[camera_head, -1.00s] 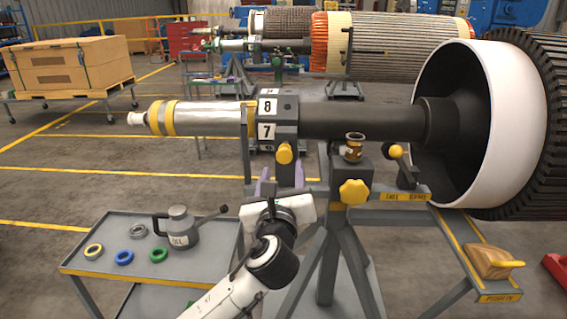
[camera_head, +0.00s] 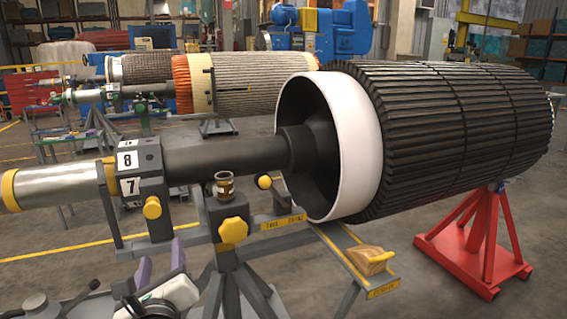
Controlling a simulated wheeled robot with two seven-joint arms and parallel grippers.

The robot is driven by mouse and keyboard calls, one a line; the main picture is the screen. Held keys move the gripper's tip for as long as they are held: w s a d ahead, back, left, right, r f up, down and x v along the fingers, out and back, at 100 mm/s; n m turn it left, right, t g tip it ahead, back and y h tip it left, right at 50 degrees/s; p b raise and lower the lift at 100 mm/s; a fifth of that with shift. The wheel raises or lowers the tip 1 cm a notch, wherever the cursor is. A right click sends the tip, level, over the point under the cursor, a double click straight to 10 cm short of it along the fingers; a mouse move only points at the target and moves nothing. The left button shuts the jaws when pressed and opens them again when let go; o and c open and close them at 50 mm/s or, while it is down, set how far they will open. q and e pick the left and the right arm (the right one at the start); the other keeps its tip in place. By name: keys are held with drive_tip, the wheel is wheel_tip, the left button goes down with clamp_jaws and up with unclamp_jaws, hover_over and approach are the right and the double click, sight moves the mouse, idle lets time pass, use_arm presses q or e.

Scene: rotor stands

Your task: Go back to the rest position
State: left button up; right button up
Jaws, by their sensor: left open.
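My left gripper (camera_head: 159,264) is at the lower left in the head view. Its two purple fingers stand apart with nothing seen between them. It is below and a little right of the dark block (camera_head: 129,187) marked 8 and 7, which sits around the rotor shaft (camera_head: 225,158). There is a visible gap between the fingers and the block. A yellow knob (camera_head: 152,208) on the block is above the fingers. My right gripper is not in view.
The large black rotor (camera_head: 455,130) with a white ring (camera_head: 352,150) fills the right, on a red stand (camera_head: 480,240). A grey stand with a yellow knob (camera_head: 233,230) is right of my gripper. A small jar (camera_head: 224,187) stands on it.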

use_arm(q)
drive_tip(key=s+d+f+n+g+h, duration=0.1)
drive_tip(key=s+d+f+n+h, duration=0.15)
drive_tip(key=f, duration=0.55)
drive_tip(key=s+d+f+n+g+h, duration=0.2)
drive_tip(key=s+f+n, duration=0.2)
drive_tip(key=f, duration=0.3)
drive_tip(key=s+d+f+n+g+h, duration=0.1)
drive_tip(key=s+d+f+n+h, duration=0.2)
drive_tip(key=f, duration=0.5)
drive_tip(key=s+d+f+n+g+h, duration=0.1)
drive_tip(key=s+d+f+n, duration=0.1)
drive_tip(key=s+f+n, duration=0.3)
drive_tip(key=s+d+f+n+g, duration=0.2)
drive_tip(key=s+f+n, duration=0.4)
drive_tip(key=s+n, duration=0.4)
drive_tip(key=shift+s+h, duration=0.35)
drive_tip(key=shift+s, duration=0.35)
